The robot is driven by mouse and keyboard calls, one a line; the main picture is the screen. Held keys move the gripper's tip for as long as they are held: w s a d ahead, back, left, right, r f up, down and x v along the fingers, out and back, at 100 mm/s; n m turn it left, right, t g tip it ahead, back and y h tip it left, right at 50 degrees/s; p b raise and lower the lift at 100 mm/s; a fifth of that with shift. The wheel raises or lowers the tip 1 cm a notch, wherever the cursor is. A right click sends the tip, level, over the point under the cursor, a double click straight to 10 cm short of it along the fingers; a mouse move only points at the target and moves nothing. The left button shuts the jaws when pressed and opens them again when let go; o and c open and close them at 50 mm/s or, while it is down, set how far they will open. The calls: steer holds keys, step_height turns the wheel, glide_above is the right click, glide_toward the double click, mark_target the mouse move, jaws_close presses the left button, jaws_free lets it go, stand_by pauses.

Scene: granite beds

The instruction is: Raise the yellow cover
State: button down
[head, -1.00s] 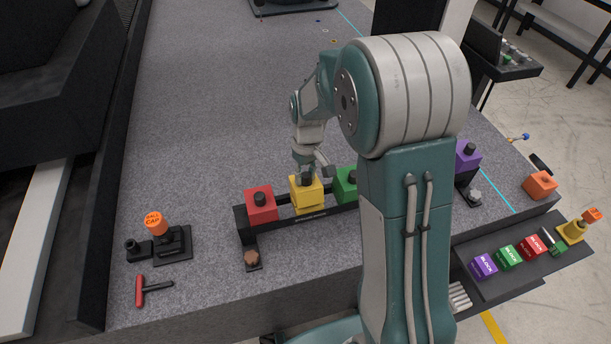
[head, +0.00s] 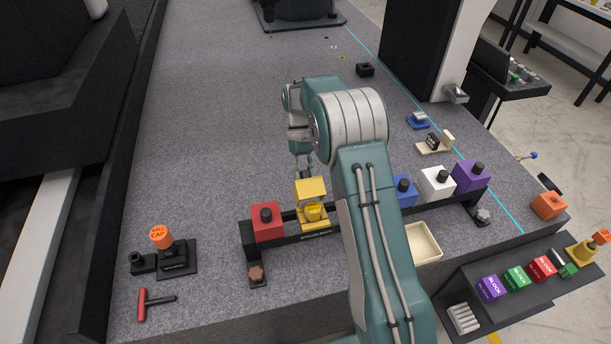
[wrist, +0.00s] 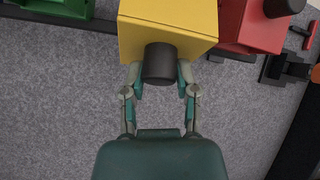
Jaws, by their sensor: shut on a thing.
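The yellow cover (head: 311,188) is a box shape with a black knob on it. In the head view it is above a yellow piece (head: 314,212) on the black rail (head: 285,238), to the right of the red cover (head: 267,223). In the wrist view the yellow cover (wrist: 170,22) fills the top middle. My gripper (wrist: 160,76) is shut on its black knob (wrist: 160,62), one finger on each side. In the head view my gripper (head: 303,168) is small and just behind the cover. The knob is hidden there.
Blue (head: 403,191), white (head: 436,182) and purple (head: 471,176) covers stand farther right on the rail. My arm hides the rail's middle. A cream tray (head: 424,243) lies in front. An orange-capped fixture (head: 170,252) and a red-handled tool (head: 152,302) are at left. The bed behind is largely clear.

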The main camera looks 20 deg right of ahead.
mark_target(303, 173)
steer(key=shift+w+f, duration=0.5)
steer(key=shift+w, duration=0.2)
steer(key=shift+w+d+f, duration=0.1)
steer(key=shift+w+f, duration=0.65)
steer(key=shift+f, duration=0.15)
steer(key=shift+w+f+g, duration=0.25)
steer(key=shift+f+g, duration=0.35)
steer(key=shift+d, duration=0.1)
steer(key=shift+c, duration=2.3)
jaws_free()
steer(key=shift+d, duration=0.1)
steer(key=shift+o, duration=0.3)
steer(key=shift+d, duration=0.15)
